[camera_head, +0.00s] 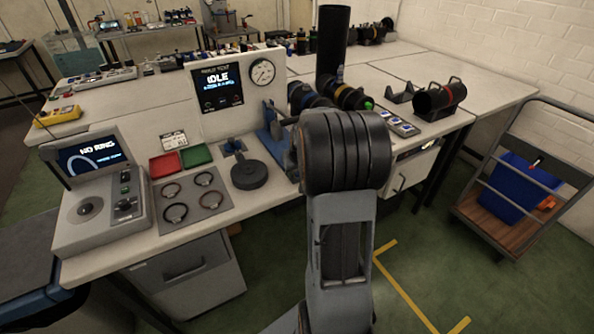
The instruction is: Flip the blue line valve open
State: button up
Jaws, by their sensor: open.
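My arm's dark ribbed joint (345,150) fills the middle of the view, in front of the bench. My gripper does not show; it is hidden behind the arm or out of frame. I cannot make out a valve lever for the blue line. A black horizontal cylinder with a blue band (312,97) lies on the bench behind my arm, partly hidden. Next to it is one with a yellow band (347,94) and a green end. A blue upright fixture (272,135) stands by the test panel, left of my arm.
A test panel (218,120) with a gauge reads IDLE. Red (165,165) and green (197,155) trays and a mat with several rings (180,208) lie left. A cart (480,220) with a blue bin stands right.

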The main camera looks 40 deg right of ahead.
jog(key=shift+f, duration=0.25)
grip_shut()
dwell(0.3)
